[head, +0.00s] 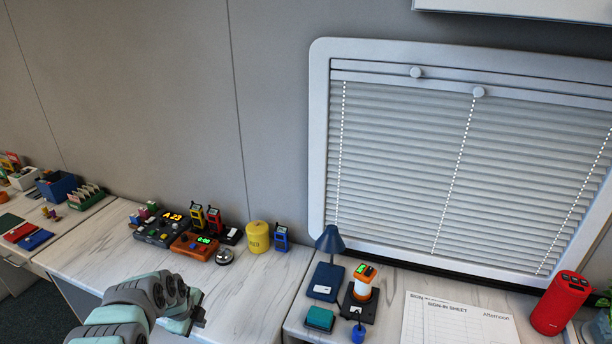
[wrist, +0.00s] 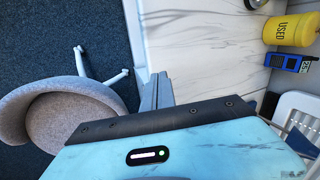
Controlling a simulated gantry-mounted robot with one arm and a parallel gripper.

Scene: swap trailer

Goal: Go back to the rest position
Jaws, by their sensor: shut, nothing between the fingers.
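My gripper (head: 198,308) shows at the end of my teal and grey arm, low in the head view, over the front part of the marbled counter (head: 120,262). In the wrist view the grey fingers (wrist: 157,90) are shut together with nothing between them. There they overlap the line where the white counter (wrist: 200,55) meets the dark floor. No object touches the fingers.
A grey chair (wrist: 70,115) stands on the floor left of the fingers in the wrist view.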

